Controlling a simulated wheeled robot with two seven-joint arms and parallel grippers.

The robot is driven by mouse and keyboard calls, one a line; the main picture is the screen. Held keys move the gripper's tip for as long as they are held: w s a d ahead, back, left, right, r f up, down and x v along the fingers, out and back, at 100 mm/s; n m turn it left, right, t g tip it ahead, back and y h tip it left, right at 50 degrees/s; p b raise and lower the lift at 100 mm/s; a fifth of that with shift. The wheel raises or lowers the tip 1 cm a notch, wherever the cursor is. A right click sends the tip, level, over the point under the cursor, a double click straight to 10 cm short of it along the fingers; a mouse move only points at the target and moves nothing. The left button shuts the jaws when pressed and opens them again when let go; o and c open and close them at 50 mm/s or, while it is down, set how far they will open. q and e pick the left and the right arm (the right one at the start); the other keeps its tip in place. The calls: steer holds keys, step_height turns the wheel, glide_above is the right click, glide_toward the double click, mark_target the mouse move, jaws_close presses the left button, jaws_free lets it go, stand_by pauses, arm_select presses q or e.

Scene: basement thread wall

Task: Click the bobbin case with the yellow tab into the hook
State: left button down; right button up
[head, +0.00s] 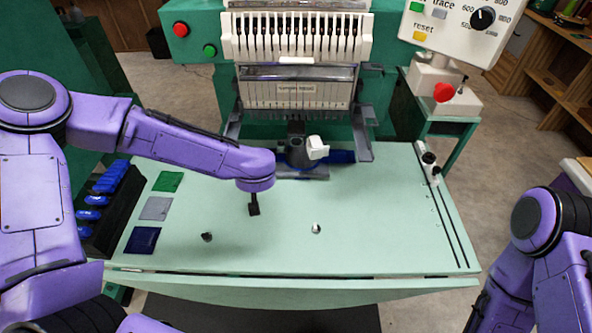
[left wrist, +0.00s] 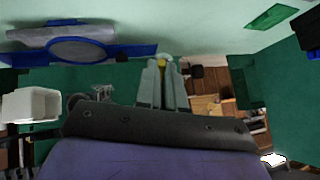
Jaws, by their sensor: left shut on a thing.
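My left gripper (head: 254,209) hangs over the pale green table, left of and nearer than the machine's dark cylinder arm (head: 298,155). In the left wrist view its two grey fingers (left wrist: 164,82) are shut. A small yellow bit (left wrist: 160,62) shows at their tips, matching the bobbin case's yellow tab; the rest of the case is hidden. The hook cannot be made out on the cylinder arm. My right gripper is out of view; only its arm shows at the right edge.
A blue ring (left wrist: 80,50) surrounds a grey part in the left wrist view. A dark small piece (head: 207,236) and a silver one (head: 316,228) lie on the table (head: 380,245). Coloured patches (head: 156,208) and a black rack of blue items (head: 100,200) are left. The front right is clear.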

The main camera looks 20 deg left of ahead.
arm_select(q)
steer(key=w+d+m+t, duration=0.3)
steer(key=d+m+t, duration=0.1)
steer(key=d+t, duration=0.7)
steer(key=shift+d+b+x, duration=0.15)
steer(key=shift+b+x, duration=0.25)
steer(key=shift+x, duration=1.2)
steer(key=shift+d+b+x, duration=0.2)
steer(key=shift+b+x, duration=0.2)
steer(key=shift+x, duration=1.15)
steer(key=shift+w, duration=0.1)
steer(key=shift+w+a, duration=0.15)
steer(key=shift+w, duration=0.1)
steer(key=shift+w, duration=0.25)
